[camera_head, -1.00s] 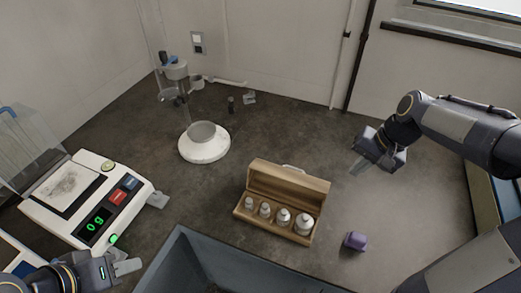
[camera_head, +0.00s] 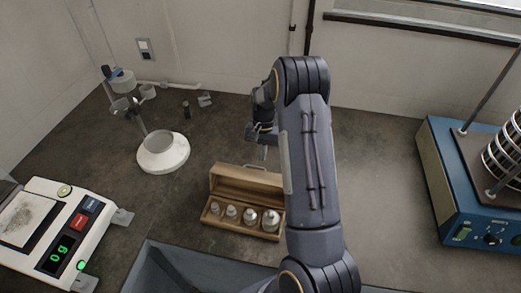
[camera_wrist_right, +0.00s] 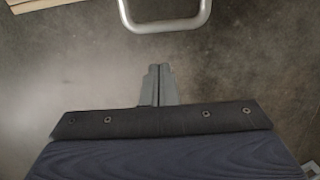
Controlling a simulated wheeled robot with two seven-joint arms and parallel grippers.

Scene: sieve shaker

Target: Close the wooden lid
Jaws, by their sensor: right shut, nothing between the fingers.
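The wooden box (camera_head: 214,214) stands on the bench in the head view, with its wooden lid (camera_head: 228,183) raised at the back. Several metal weights (camera_head: 250,217) stand inside. My right gripper (camera_head: 266,153) is just behind the raised lid, partly hidden by my arm. In the right wrist view its fingers (camera_wrist_right: 158,84) are together and empty. A metal handle (camera_wrist_right: 165,26) lies ahead of the fingertips, apart from them in the picture. A strip of wood (camera_wrist_right: 32,4) shows at the top left corner.
A white balance (camera_head: 40,253) is at the left. A stand with a white round base (camera_head: 163,154) is behind it. A blue sieve shaker (camera_head: 480,222) stands at the right. A grey bin (camera_head: 150,258) is in front of the box.

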